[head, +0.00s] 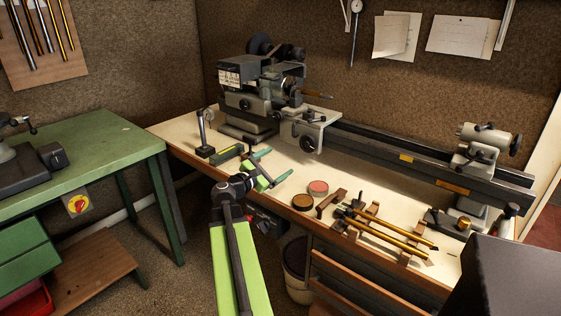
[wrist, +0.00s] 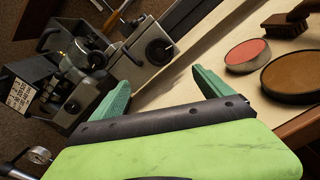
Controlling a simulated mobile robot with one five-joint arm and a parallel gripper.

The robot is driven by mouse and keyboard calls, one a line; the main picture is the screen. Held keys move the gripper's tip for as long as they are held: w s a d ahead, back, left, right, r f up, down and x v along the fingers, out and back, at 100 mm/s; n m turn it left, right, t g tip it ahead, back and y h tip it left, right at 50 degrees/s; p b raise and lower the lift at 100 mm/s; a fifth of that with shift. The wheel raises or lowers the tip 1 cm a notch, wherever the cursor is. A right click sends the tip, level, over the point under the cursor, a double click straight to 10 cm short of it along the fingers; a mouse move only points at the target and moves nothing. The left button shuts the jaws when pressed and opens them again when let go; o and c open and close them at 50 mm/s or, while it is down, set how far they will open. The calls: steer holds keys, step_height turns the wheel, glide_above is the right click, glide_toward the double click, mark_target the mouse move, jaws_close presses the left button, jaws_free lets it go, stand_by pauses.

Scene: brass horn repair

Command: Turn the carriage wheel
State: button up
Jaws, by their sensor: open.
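The lathe carriage is a grey block on the lathe bed, with a dark round carriage wheel (head: 309,143) on its front face. In the wrist view the wheel (wrist: 158,52) shows near the top, beyond the fingertips and slightly left of the picture's middle. My gripper (head: 273,165) is open, its two green fingers apart with nothing between them. It is over the front edge of the bench, left of and nearer than the carriage. The fingers (wrist: 160,78) do not touch the wheel. None of the wheel's face is covered in the head view.
A pink-topped round tin (head: 318,188) and a brown one (head: 302,202) sit right of my gripper. Brass tubes (head: 392,232) lie on wooden rests farther right. A dial stand (head: 204,138) stands left. The lathe headstock (head: 250,90) rises behind; bench top before the carriage is clear.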

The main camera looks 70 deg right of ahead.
steer(key=shift+v, duration=2.45)
steer(key=shift+s, duration=0.15)
